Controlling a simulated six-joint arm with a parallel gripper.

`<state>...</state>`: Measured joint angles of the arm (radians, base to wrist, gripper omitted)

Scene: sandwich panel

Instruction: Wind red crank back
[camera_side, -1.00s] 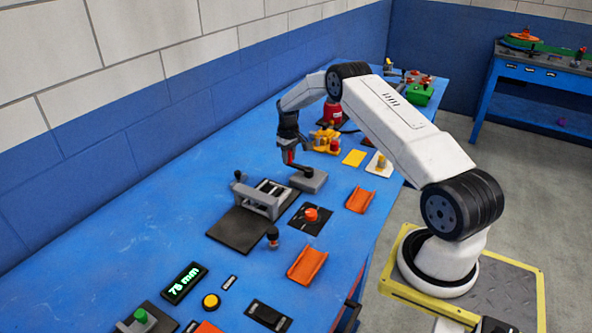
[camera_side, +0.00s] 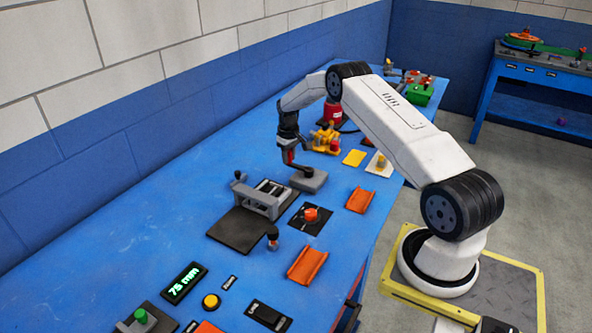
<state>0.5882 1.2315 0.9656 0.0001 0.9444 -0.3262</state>
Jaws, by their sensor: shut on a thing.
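The red crank handle (camera_side: 290,156) stands upright on its grey crank arm, beside the grey base block (camera_side: 314,184) near the back of the blue bench. My gripper (camera_side: 289,150) points down and is shut on the red handle. The jaws hide part of the handle. A grey sliding frame (camera_side: 258,203) on a dark plate (camera_side: 235,230) stands just left of the crank. A green-lit display (camera_side: 184,282) at the lower left appears to read 75 mm.
A red knob (camera_side: 311,214) on a black plate, orange trays (camera_side: 307,266) (camera_side: 361,200) and a dark upright knob (camera_side: 272,234) stand in front. A yellow fixture (camera_side: 326,140) is close behind my gripper. The bench's left side is bare.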

